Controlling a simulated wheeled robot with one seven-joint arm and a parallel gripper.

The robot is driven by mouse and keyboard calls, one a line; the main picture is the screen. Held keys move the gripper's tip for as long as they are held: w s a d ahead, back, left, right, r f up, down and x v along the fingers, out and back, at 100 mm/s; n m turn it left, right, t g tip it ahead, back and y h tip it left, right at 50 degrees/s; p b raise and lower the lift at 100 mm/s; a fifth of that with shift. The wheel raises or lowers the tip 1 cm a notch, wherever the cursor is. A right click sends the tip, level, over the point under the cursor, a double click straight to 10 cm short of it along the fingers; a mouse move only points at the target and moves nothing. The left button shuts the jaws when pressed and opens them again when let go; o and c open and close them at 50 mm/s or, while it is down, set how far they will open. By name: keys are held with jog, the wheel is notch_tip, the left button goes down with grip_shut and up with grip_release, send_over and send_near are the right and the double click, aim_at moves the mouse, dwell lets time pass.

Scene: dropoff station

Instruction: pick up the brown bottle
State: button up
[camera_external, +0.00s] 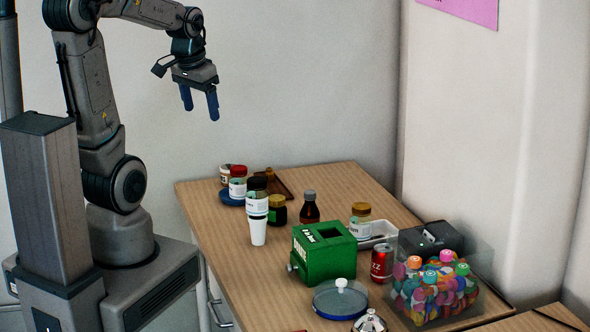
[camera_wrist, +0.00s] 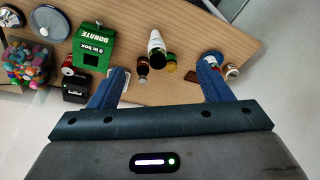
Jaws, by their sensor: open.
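The brown bottle (camera_external: 310,209) is small and dark with a grey cap, and stands upright on the wooden table (camera_external: 355,185). It sits between a dark gold-lidded jar (camera_external: 277,211) and the green donation box (camera_external: 325,257). In the wrist view, a small brown bottle (camera_wrist: 143,66) that looks like it shows between my fingers, beside a taller white-labelled container (camera_wrist: 156,44). My gripper (camera_external: 200,104) is open and empty, high above and left of the table's far end, well apart from the bottle. Its two blue fingers (camera_wrist: 160,76) spread wide in the wrist view.
Several jars (camera_external: 238,182) and a white cup (camera_external: 258,227) stand left of the bottle. A red can (camera_external: 381,263), a black device (camera_external: 430,239), a clear candy box (camera_external: 436,291) and a blue dish (camera_external: 340,302) crowd the right. The air around my gripper is free.

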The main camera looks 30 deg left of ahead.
jog(key=w+d+f+m, duration=0.2)
jog(key=w+d+m, duration=0.15)
jog(key=w, duration=0.55)
jog(key=m+g+b, duration=0.3)
jog(key=m, duration=0.7)
send_over(310, 205)
jog(key=w, duration=0.1)
notch_tip(310, 205, down, 16)
jog(key=f, duration=0.1)
jog(key=shift+w+a, duration=0.15)
jog(key=shift+a, duration=0.15)
notch_tip(310, 205, down, 8)
jog(key=shift+f+p, duration=0.2)
jog(key=shift+p, duration=0.6)
jog(key=shift+f+p, duration=0.95)
jog(key=shift+f, duration=1.65)
jog(key=shift+c, duration=0.3)
jog(key=c, duration=1.1)
